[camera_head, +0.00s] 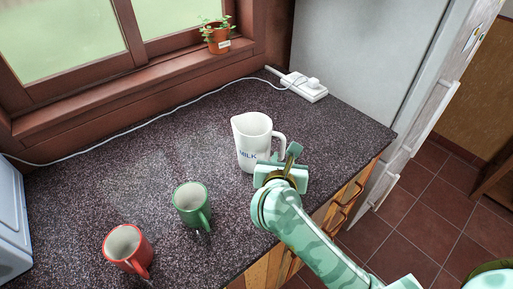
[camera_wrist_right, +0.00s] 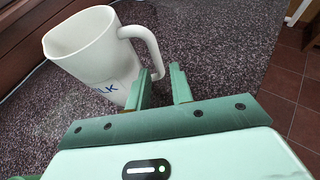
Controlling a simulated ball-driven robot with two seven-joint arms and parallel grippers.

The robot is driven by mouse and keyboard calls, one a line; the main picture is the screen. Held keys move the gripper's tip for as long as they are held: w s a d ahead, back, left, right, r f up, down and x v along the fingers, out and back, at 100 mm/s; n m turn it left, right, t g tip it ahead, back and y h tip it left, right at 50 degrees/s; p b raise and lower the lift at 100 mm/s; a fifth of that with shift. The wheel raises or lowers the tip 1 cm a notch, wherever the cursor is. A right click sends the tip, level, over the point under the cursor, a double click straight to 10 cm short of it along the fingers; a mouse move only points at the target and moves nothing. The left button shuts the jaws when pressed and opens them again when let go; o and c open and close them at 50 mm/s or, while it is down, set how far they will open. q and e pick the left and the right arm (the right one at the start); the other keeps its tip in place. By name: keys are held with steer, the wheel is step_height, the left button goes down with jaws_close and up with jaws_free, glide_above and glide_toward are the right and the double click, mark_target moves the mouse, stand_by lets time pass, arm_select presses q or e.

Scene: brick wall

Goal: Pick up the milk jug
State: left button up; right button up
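The white milk jug (camera_head: 254,142), with blue "MILK" lettering, stands upright on the dark speckled counter. Its handle is on the right side in the head view. The jug also shows in the right wrist view (camera_wrist_right: 88,52), with the handle curving down toward my fingers. My right gripper (camera_head: 279,157) is at the jug's front right, close to the handle. In the right wrist view its two green fingers (camera_wrist_right: 159,73) are apart, with the lower end of the handle near the gap. I cannot tell whether they touch it. My left gripper is not in view.
A green mug (camera_head: 188,208) and a red mug (camera_head: 122,250) stand on the counter (camera_head: 130,185), left of my right arm. A white power strip (camera_head: 304,87) with a cable lies behind the jug. A potted plant (camera_head: 217,42) stands on the windowsill.

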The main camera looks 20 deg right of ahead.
mark_target(283, 151)
steer(key=b+x, duration=0.1)
steer(key=x, duration=0.5)
steer(key=shift+w+a+r, duration=0.1)
steer(key=shift+r, duration=0.15)
jaws_close()
